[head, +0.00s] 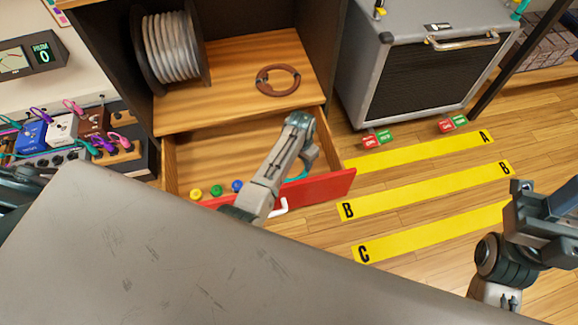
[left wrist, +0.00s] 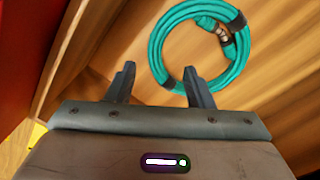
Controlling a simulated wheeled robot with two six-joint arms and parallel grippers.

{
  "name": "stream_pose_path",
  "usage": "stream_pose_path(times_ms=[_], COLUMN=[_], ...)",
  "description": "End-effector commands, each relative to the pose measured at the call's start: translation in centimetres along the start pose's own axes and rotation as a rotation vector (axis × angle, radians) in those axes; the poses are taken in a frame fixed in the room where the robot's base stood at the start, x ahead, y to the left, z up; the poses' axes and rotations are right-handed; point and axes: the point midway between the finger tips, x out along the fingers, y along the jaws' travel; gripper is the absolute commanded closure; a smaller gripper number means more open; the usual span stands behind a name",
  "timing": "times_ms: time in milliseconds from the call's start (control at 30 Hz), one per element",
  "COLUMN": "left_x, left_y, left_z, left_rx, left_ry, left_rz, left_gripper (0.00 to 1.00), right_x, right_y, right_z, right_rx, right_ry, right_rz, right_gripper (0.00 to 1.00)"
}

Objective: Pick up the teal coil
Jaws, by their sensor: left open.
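The teal coil (left wrist: 156,48) is a ring of cable with dark ties and a metal plug, lying on the wooden floor of the open drawer. In the head view the coil (head: 313,155) is mostly hidden behind my left gripper and arm. My left gripper (left wrist: 162,78) is open, with nothing held between its fingers. Its right finger overlaps the near edge of the ring in the left wrist view; I cannot tell whether they touch. My right gripper (head: 530,192) is at the right edge of the head view, far from the coil, and its jaw opening is unclear.
The drawer's red front (head: 335,186) has a white handle and coloured knobs. A brown coil (head: 278,68) lies on the shelf above, beside a cable reel (head: 170,48). A grey amp (head: 425,75) stands right. Yellow strips (head: 425,190) mark the floor. A grey surface (head: 200,260) fills the foreground.

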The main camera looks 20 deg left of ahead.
Motion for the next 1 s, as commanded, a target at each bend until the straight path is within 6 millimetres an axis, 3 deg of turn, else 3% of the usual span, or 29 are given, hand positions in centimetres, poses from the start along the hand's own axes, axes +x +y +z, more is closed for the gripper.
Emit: stream_pose_path(times_ms=[100, 367, 633, 900, 933, 1000], left_x=[2.1, 3.7, 7.7, 8.1, 8.1, 8.1], left_y=[0.0, 0.1, 0.5, 0.5, 0.5, 0.5], left_z=[0.0, 0.1, 0.5, 0.5, 0.5, 0.5], left_rx=[0.000, 0.000, -0.001, -0.001, -0.001, -0.001], left_ry=[0.000, 0.001, -0.001, 0.001, 0.001, 0.001], left_rz=[0.000, 0.000, 0.000, 0.000, 0.000, 0.000], left_gripper=[0.52, 0.52, 0.52, 0.52, 0.54, 0.68], right_x=[-0.6, -0.7, -1.8, -1.4, -1.4, -1.4], right_y=[0.0, 0.0, 0.0, 0.0, 0.0, 0.0], right_z=[0.0, -0.1, -0.1, -0.1, -0.2, -0.3], right_rx=[-0.002, -0.003, -0.008, -0.013, -0.013, -0.013], right_ry=[0.017, 0.033, 0.071, 0.082, 0.083, 0.085], right_rz=[0.007, 0.013, 0.027, 0.035, 0.036, 0.037], right_gripper=[0.64, 0.64, 0.64, 0.64, 0.64, 0.64])
